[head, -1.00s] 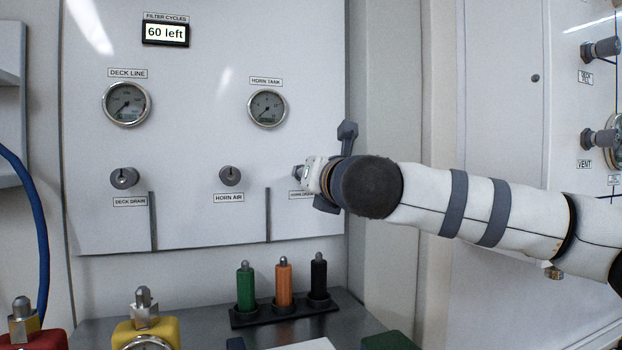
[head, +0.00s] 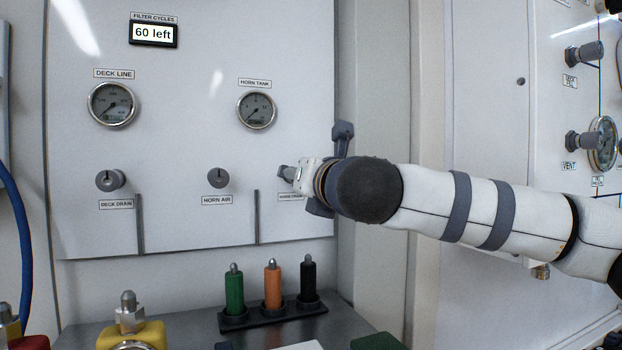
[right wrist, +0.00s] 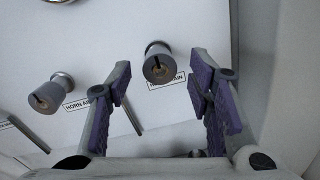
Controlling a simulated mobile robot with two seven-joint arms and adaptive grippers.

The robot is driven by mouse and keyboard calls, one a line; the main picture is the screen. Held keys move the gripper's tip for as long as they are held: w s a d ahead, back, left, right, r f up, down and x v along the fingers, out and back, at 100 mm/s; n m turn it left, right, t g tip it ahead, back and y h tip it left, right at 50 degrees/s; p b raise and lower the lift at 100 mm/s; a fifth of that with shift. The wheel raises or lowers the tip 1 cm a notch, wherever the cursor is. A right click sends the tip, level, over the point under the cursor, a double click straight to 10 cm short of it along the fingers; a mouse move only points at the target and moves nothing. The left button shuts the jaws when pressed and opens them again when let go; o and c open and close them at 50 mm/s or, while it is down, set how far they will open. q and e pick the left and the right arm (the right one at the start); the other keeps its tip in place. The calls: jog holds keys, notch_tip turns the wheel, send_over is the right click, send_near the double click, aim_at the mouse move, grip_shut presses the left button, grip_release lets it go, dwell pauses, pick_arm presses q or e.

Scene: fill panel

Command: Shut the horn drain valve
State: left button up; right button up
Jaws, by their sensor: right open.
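The horn drain valve is a grey round knob (head: 286,172) at the lower right of the white panel, partly covered by my right gripper in the head view. In the right wrist view the knob (right wrist: 157,62) has a slotted face, and its label is partly covered by a finger. My right gripper (right wrist: 160,84) is open and empty. Its two purple-padded fingers lie either side of the knob in that view, with the knob beyond the tips; contact is not visible. In the head view the right gripper (head: 316,180) is at the panel's right edge. My left gripper is not in view.
The horn air knob (head: 218,178) and deck drain knob (head: 110,180) sit left on the panel, with thin upright strips between the valves. Gauges (head: 257,110) are above.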

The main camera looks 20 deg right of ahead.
jog(key=s, duration=1)
